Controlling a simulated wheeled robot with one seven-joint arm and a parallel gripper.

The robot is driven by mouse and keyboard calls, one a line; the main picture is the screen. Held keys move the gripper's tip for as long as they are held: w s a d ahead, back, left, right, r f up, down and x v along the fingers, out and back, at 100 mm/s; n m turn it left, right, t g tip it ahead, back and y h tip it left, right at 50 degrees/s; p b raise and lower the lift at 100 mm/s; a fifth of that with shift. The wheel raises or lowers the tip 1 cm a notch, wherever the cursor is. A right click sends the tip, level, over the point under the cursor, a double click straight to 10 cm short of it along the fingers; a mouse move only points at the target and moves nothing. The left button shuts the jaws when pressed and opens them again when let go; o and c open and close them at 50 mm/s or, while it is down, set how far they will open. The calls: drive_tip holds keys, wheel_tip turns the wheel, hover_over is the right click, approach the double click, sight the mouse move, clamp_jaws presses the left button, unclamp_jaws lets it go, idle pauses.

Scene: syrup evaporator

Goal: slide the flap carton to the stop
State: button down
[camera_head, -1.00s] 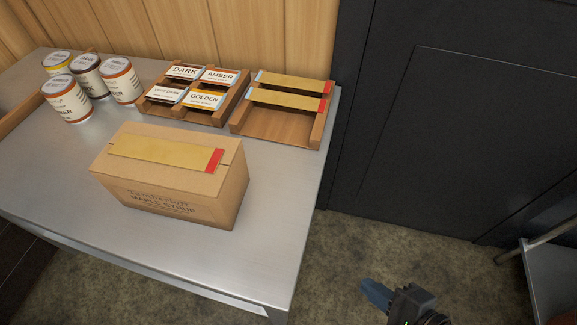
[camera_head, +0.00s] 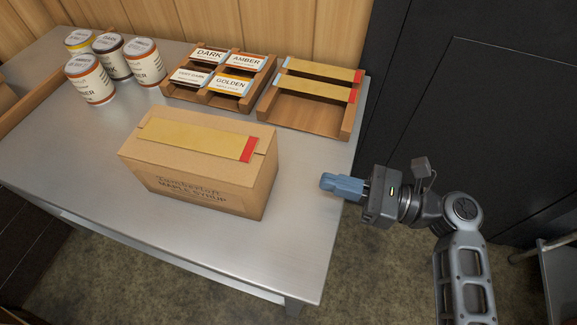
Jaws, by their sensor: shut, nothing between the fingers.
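The flap carton (camera_head: 205,176) is a brown cardboard box standing upright on the steel table, with maple syrup lettering on its front. A yellow strip with a red end lies along its top seam. My gripper (camera_head: 324,183) is shut and empty, with blue fingers pointing left over the table's right edge. It is to the right of the carton, with a gap between them. I cannot make out which thing is the stop.
Several cans (camera_head: 147,62) stand at the back left of the steel table (camera_head: 85,160). A wooden rack with label cards (camera_head: 230,85) and a wooden tray with yellow strips (camera_head: 310,108) stand at the back. The table between carton and gripper is clear.

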sight(273, 167)
drive_tip(key=x, duration=0.9)
drive_tip(key=shift+d+p, duration=0.1)
drive_tip(key=shift+p, duration=0.25)
